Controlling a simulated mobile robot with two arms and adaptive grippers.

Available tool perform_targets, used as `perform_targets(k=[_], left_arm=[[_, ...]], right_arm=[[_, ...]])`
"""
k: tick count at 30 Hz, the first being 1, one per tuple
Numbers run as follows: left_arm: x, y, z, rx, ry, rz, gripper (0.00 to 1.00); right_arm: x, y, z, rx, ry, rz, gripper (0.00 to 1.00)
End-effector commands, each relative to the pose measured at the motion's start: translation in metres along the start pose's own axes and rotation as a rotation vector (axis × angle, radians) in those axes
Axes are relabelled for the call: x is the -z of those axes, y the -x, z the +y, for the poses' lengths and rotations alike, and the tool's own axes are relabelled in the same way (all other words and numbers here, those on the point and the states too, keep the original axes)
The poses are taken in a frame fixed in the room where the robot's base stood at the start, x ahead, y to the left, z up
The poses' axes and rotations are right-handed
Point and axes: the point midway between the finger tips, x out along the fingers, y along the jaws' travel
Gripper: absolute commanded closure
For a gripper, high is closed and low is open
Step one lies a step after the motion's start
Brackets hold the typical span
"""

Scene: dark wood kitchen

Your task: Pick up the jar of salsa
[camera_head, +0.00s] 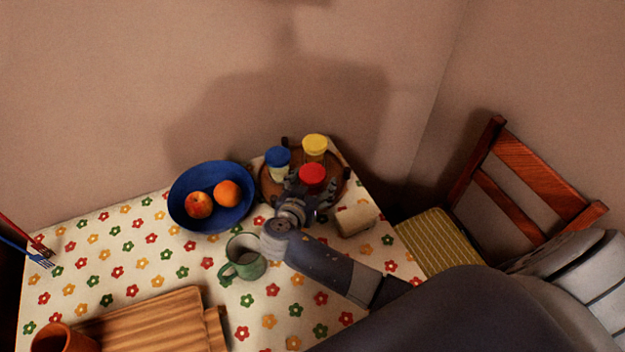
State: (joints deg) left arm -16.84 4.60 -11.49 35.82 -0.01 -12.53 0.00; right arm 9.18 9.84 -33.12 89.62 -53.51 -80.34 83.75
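Three jars stand on a round brown wooden tray (271,192) at the back right of the table. One has a red lid (312,174), one a yellow lid (315,143) and one a blue lid (278,156). No label is readable, so I cannot confirm which holds salsa; the red-lidded one is nearest to my gripper. My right gripper (312,188) reaches in from the lower right, with its fingers spread on either side of the red-lidded jar. Whether the fingers touch the jar is unclear, and its lower body is hidden. My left gripper is not in view.
A blue bowl (181,214) with two fruits stands left of the tray. A green mug (243,262) sits close beside my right forearm. A small beige block-like item (355,220) lies right of the gripper. A wooden board (150,320) lies at front left; a chair (530,190) stands right.

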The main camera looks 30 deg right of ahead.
Motion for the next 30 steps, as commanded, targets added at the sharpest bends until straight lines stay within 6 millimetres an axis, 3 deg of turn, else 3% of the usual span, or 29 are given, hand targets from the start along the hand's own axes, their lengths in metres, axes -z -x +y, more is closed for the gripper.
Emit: perform_targets(k=[3,4,9,12,23,30], left_arm=[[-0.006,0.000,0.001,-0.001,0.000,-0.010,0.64],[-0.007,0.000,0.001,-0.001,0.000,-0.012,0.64],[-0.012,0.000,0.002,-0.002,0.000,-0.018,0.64],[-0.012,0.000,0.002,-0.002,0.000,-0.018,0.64],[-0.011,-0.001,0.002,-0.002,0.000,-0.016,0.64],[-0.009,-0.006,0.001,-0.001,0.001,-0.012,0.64]], right_arm=[[0.000,0.000,0.000,0.000,0.000,0.000,0.28],[0.000,0.000,0.000,0.000,0.000,0.000,0.32],[0.000,0.000,0.000,0.000,0.000,0.000,0.71],[-0.001,0.000,0.000,0.000,0.001,0.000,0.88],[0.003,0.002,0.000,0.000,-0.002,0.001,0.88],[0.024,0.010,0.000,0.000,-0.006,0.003,0.88]])
